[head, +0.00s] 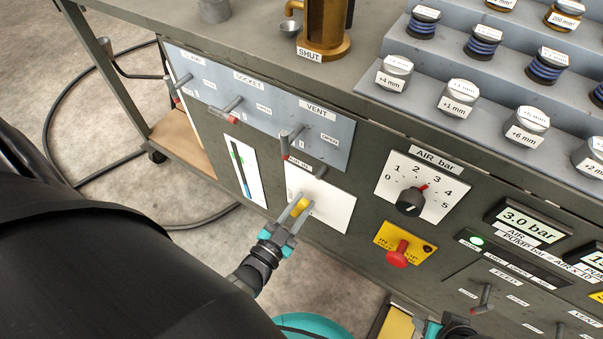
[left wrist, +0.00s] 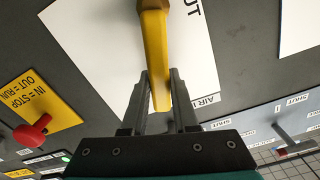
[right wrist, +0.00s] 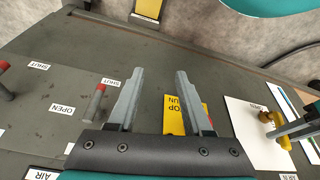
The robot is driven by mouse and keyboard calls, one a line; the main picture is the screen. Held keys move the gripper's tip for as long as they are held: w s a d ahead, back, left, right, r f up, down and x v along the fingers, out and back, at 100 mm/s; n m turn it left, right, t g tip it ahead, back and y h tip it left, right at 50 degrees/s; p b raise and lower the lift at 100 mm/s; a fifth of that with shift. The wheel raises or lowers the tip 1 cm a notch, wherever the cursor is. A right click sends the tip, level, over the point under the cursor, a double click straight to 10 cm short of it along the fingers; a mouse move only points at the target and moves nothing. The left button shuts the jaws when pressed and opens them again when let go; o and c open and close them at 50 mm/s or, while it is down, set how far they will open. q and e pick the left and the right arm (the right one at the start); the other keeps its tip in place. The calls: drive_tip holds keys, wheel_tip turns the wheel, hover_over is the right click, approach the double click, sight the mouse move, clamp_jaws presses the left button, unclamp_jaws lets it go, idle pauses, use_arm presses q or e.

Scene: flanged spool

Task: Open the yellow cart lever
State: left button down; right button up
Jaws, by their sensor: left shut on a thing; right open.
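The yellow lever (head: 301,207) sits on a white plate (head: 335,208) on the front of the dark bench. In the left wrist view the lever (left wrist: 156,55) runs down from the top edge, its end between the two fingers. My left gripper (head: 294,212) is shut on the lever. Part of the word SHUT shows on the white plate (left wrist: 100,40) beside the lever. In the right wrist view the lever (right wrist: 268,117) is partly hidden by the left gripper's fingers. My right gripper (right wrist: 160,80) is open and empty, in front of the panel right of the lever.
A grey panel with red-tipped levers (head: 255,110) lies above the white plate. To the right are a pressure dial (head: 411,202) and a red stop button (head: 400,255) on a yellow plate. A cable (head: 75,110) lies on the floor.

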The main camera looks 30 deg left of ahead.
use_arm(q)
drive_tip(key=shift+w, duration=0.1)
drive_tip(key=c, duration=0.7)
unclamp_jaws()
drive_tip(key=shift+s, duration=0.25)
drive_tip(key=s, duration=0.5)
drive_tip(key=s+p, duration=0.1)
drive_tip(key=s, duration=0.4)
drive_tip(key=s+p, duration=0.1)
drive_tip(key=s, duration=0.4)
drive_tip(key=shift+a, duration=0.3)
use_arm(e)
drive_tip(key=f, duration=0.2)
drive_tip(key=s+f, duration=0.1)
drive_tip(key=shift+s+d+f+g, duration=0.1)
drive_tip(key=shift+f+g, duration=0.2)
drive_tip(key=shift+f, duration=0.05)
use_arm(q)
drive_tip(key=shift+w, duration=0.1)
